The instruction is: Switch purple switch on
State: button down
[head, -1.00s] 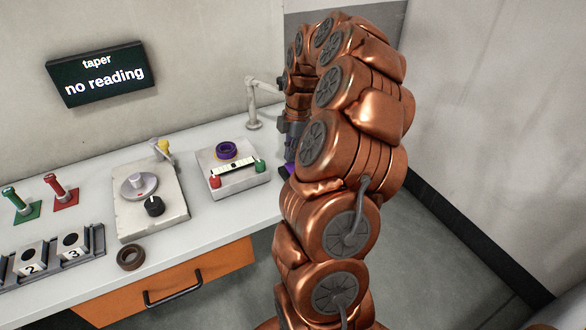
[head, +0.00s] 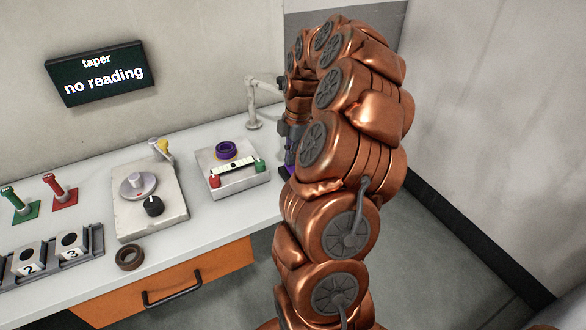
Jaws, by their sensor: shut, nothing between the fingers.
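A small purple piece (head: 284,172), which looks like part of the purple switch, shows at the right end of the white bench, beside my arm. Most of it is hidden behind my arm, so I cannot tell its lever's position. My gripper (head: 290,158) points down at this purple piece and is partly hidden by my own arm links. It is shut and empty. I cannot tell whether it touches the switch.
A grey device with a purple ring (head: 226,150) and red and green knobs stands just left. A jointed lamp-like arm (head: 253,105) stands behind. A plate with a black knob (head: 153,206), a brown ring (head: 130,257) and red (head: 57,188) and green levers (head: 14,203) are farther left.

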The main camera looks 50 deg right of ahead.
jog(key=shift+f, duration=0.4)
dwell(0.4)
jog(key=shift+r+p, duration=0.6)
jog(key=shift+r, duration=2.9)
jog(key=shift+a, duration=0.1)
